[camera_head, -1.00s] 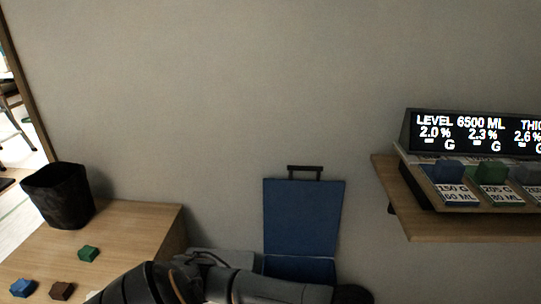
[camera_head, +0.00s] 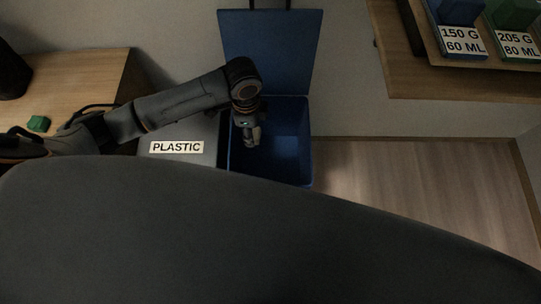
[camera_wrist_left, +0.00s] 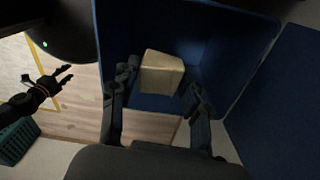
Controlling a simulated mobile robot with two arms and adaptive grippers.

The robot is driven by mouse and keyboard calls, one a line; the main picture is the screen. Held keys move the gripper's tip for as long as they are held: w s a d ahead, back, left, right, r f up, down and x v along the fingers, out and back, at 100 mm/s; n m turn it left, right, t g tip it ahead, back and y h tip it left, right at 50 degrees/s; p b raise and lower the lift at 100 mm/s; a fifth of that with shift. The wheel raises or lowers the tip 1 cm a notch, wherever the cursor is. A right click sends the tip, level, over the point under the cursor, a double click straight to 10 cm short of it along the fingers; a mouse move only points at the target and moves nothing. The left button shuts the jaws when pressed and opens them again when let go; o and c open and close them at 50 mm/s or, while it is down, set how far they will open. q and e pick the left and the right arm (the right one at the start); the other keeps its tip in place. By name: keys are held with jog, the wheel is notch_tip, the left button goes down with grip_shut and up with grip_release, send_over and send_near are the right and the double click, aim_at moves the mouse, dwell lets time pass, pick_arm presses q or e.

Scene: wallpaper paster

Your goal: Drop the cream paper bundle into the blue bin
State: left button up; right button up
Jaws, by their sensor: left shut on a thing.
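The blue bin (camera_head: 292,150) stands open against the wall in the head view, with its lid (camera_head: 270,50) raised. My left gripper (camera_head: 252,138) points down over the bin's opening. In the left wrist view the cream paper bundle (camera_wrist_left: 161,72) is a pale block between the fingertips of my left gripper (camera_wrist_left: 161,83), which is shut on it. The blue bin's wall (camera_wrist_left: 235,45) is behind and around the bundle there. The bundle is hard to make out in the head view. My right gripper (camera_wrist_left: 64,75) shows at the left of the wrist view, with fingers apart and empty.
A grey bin lid labelled PLASTIC (camera_head: 176,147) is left of the blue bin. A wooden table (camera_head: 75,85) with a green block (camera_head: 38,124) is further left. A wooden shelf (camera_head: 450,90) juts out at upper right. The floor (camera_head: 420,190) right of the bin is clear.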

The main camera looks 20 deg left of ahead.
pick_arm(q)
jog(key=w+d+f+m+b, duration=0.2)
jog(key=w+f+m+b, duration=0.3)
jog(key=f+m, duration=0.4)
jog(key=w+m, duration=0.1)
jog(key=m, duration=0.5)
jog(key=shift+m, duration=0.4)
pick_arm(e)
jog(key=f, duration=0.5)
jog(key=shift+s+d, duration=0.15)
jog(key=shift+s, duration=0.1)
pick_arm(q)
jog(key=shift+d, duration=0.1)
jog(key=o, duration=1)
jog(key=shift+c, duration=0.2)
pick_arm(e)
jog(key=shift+d, duration=0.25)
jog(key=shift+w, duration=0.1)
